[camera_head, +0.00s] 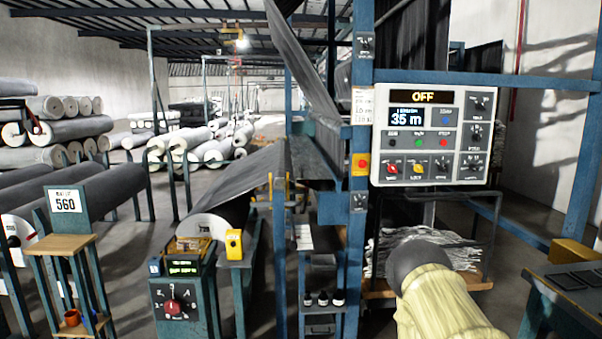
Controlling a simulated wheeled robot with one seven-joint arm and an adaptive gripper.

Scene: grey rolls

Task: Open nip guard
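I cannot tell which part is the nip guard. The machine's blue upright frame (359,120) stands right of the middle, with dark fabric running down into it from the top and a grey fabric sheet (255,178) rising to it from a roll at the left. The low rollers inside the frame are dark and partly hidden. A grey control panel (435,135) on the frame reads OFF and 35 m. A red button on a yellow plate (361,164) is on the upright. My gripper is not in view; a cream, ribbed sleeve with a dark end at the lower right looks like my arm.
A teal control box (182,305) with a red knob stands at the lower left front. A small stand (65,252) with a 560 sign is left of it. Stacked rolls (60,130) fill the back left. A dark table (570,285) is at the right edge.

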